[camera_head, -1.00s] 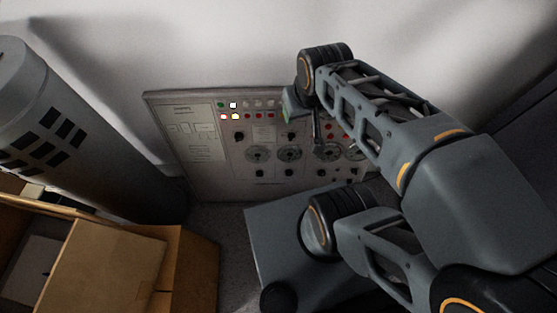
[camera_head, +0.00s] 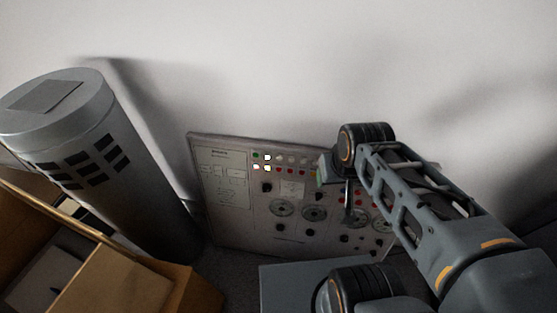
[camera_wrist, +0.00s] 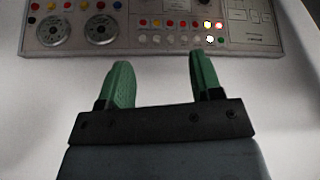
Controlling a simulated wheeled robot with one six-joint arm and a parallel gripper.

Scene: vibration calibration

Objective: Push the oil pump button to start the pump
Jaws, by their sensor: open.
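The control panel (camera_head: 234,216) stands against the wall in the head view, with rows of small lamps or buttons, dials and knobs. Labels are too small to read, so I cannot tell which is the oil pump button. My gripper (camera_wrist: 160,80) is open and empty, its green fingers apart from the panel.
A grey cylinder (camera_head: 140,190) with dark vents stands left of the panel. An open cardboard box (camera_head: 120,285) is at the lower left. The white wall above the panel is clear. My arm covers the panel's right part in the head view.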

